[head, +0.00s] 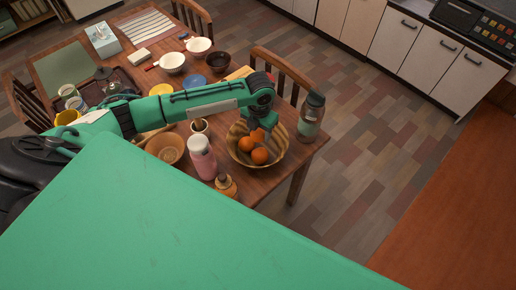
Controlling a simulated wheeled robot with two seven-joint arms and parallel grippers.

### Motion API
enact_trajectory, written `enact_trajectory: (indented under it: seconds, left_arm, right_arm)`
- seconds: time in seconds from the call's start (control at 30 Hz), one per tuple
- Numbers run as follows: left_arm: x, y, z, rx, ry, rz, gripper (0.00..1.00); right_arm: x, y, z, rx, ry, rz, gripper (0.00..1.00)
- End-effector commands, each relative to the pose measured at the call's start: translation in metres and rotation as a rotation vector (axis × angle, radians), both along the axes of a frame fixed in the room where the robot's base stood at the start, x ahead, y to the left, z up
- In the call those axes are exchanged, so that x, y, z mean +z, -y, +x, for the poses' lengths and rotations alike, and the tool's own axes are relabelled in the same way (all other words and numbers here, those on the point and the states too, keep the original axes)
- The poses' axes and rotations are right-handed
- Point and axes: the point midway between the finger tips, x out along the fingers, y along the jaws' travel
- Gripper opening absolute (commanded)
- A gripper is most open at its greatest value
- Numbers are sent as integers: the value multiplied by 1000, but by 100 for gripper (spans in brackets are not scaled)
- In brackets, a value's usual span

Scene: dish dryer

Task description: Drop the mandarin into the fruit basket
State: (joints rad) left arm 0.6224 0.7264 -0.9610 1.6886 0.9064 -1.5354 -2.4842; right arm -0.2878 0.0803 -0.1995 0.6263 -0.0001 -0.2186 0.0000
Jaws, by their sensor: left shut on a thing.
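The fruit basket (277,167) is a round, tan bowl-like basket near the right end of the wooden table. Two orange fruits show at it: a mandarin (246,144) on the left and another orange fruit (260,156) at the front. My left gripper (258,135) comes in from the left and points down over the basket. It is shut on a mandarin; the fingers and the fruit are small here and partly hidden by my wrist. I cannot tell whether the held fruit touches the others. My right gripper is not in view.
A brown bowl (166,149) and a small orange-topped jar (226,185) are close by. A wooden chair (282,72) is behind the table.

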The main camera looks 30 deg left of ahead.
Motion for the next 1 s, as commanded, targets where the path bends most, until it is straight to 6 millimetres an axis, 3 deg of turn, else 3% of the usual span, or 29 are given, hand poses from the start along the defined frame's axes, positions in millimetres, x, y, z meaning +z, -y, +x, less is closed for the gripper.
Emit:
enact_trajectory:
  seconds: [0.2,0.23,0.37,0.73,0.87,1.0]
  left_arm:
    - [0,0,0,0,1,0,28]
    - [0,0,0,0,1,0,53]
    - [0,0,0,0,1,0,77]
    - [6,0,1,1,2,0,77]
    - [24,0,1,0,5,-1,77]
    - [56,0,2,0,7,-1,77]
  right_arm:
    - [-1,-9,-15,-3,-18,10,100]
    - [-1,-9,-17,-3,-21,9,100]
    - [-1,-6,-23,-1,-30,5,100]
    - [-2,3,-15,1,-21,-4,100]
    - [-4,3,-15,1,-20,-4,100]
    - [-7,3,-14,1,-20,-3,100]
